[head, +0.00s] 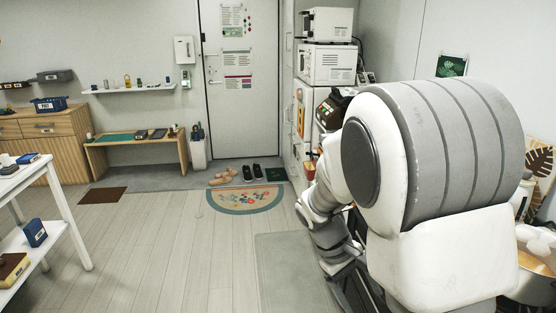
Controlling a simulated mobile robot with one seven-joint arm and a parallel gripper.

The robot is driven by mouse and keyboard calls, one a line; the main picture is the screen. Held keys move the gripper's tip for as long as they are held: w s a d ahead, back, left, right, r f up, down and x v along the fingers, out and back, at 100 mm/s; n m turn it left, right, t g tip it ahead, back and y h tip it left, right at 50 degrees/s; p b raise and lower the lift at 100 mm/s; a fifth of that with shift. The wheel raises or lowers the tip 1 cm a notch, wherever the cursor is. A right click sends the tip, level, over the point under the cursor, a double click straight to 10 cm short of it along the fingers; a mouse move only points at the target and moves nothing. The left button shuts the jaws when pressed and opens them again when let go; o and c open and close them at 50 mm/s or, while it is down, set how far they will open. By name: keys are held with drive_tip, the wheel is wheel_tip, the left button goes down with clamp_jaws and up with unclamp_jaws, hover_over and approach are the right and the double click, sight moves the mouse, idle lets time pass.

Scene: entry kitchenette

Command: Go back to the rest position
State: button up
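My arm fills the right side of the head view. Its large white and grey upper part is close to the camera, and its smaller links hang below and to the left of it. My gripper cannot be made out; it is hidden behind the arm or outside the picture. What it holds, if anything, does not show.
A white table (62,205) stands at the left edge. A low wooden bench (140,141) and a wooden cabinet (62,144) line the back wall. Shoes (246,173) and a patterned doormat (244,201) lie before the door (236,125). The middle floor is clear.

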drive_tip(key=s+a+r+m+t+y+p, duration=0.1)
drive_tip(key=s+r+m+t+y+p, duration=0.1)
drive_tip(key=s+r, duration=0.5)
drive_tip(key=s+a+r+m+t+y+p, duration=0.2)
drive_tip(key=s+r+t, duration=0.3)
drive_tip(key=r, duration=0.9)
drive_tip(key=shift+s+m+t+y+p, duration=0.3)
drive_tip(key=shift+s+m+y+p, duration=0.3)
drive_tip(key=shift+s, duration=0.35)
drive_tip(key=shift+a, duration=0.1)
